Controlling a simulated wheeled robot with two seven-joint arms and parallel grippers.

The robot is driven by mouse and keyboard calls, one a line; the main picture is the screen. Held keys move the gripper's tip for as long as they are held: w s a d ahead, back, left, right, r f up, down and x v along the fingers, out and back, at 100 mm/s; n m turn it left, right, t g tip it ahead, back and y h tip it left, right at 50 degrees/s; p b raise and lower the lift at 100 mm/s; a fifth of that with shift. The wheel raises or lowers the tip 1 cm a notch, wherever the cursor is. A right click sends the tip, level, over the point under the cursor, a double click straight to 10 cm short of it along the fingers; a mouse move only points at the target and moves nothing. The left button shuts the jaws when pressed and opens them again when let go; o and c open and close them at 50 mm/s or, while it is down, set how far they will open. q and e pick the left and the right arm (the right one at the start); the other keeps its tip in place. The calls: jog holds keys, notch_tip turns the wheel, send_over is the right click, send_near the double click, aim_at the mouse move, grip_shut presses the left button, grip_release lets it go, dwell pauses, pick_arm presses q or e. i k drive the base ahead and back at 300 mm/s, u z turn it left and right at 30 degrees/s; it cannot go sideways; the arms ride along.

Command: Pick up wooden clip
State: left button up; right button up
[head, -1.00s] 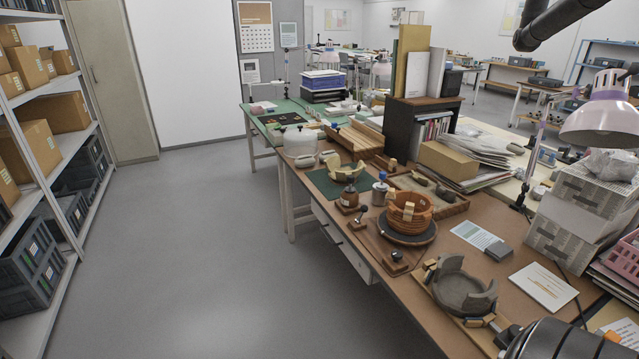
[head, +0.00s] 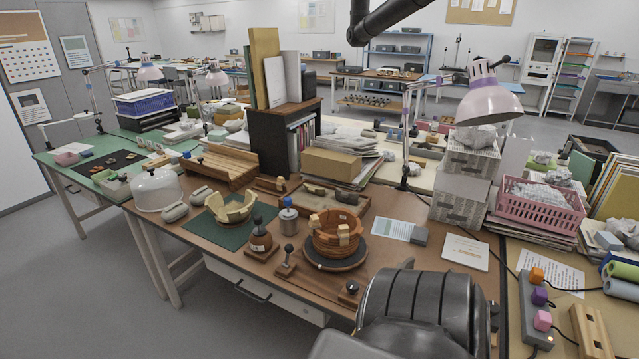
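Pale wooden clips sit on the rim of a coiled terracotta bowl (head: 338,246). One wooden clip (head: 344,232) is on its near right side and another wooden clip (head: 315,222) on its left. The bowl stands on a dark round turntable on the brown workbench (head: 215,240). One of my dark arm links covers the bench's near right part, where the grey bowl with its clips was seen earlier. Neither gripper shows in the head view, so I cannot see how they stand.
A small jar (head: 288,222) and stamp-like tools stand between. A pink lamp (head: 480,95) and a pink basket (head: 540,208) are at right. A wooden piece (head: 592,332) lies bottom right.

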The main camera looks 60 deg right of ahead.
aim_at(314, 222)
jog(key=z, duration=0.6)
jog(key=i, duration=0.85)
jog(key=z, duration=0.65)
